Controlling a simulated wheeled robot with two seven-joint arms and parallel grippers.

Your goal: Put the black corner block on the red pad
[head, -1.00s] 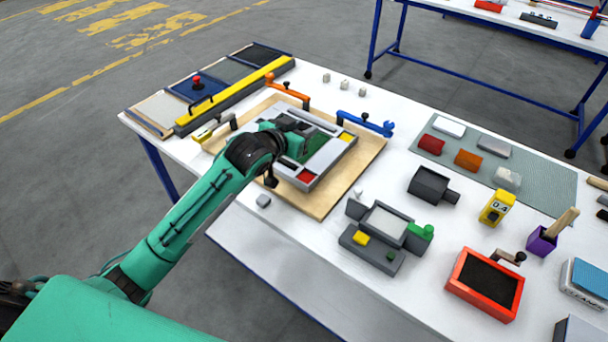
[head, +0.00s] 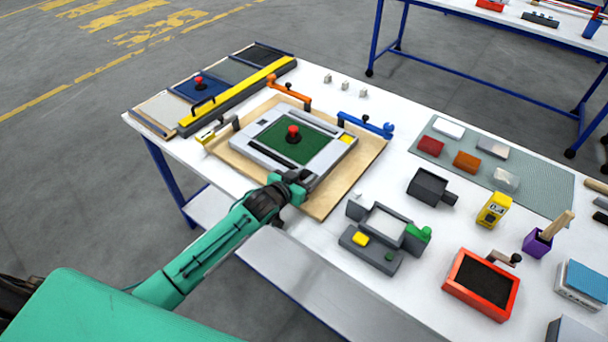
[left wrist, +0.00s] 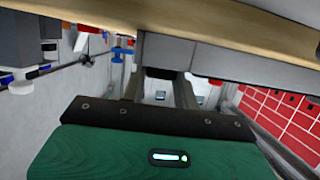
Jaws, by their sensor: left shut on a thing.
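My left gripper (head: 300,186) is at the near right corner of the grey frame (head: 262,158), close over its edge. In the left wrist view its fingers (left wrist: 160,88) are shut on a dark piece (left wrist: 160,73), which I take for the black corner block; only a little of it shows. In the head view the hand hides the block and the red pad, so I cannot tell whether they touch. A yellow pad (head: 347,138) sits at the frame's right corner. My right gripper is not in view.
A green panel with a red-topped knob (head: 293,131) fills the frame's middle. The frame lies on a wooden board (head: 335,186). Orange (head: 290,88) and blue (head: 366,124) clamps stand at the board's far side. A grey fixture (head: 385,228) stands to the right.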

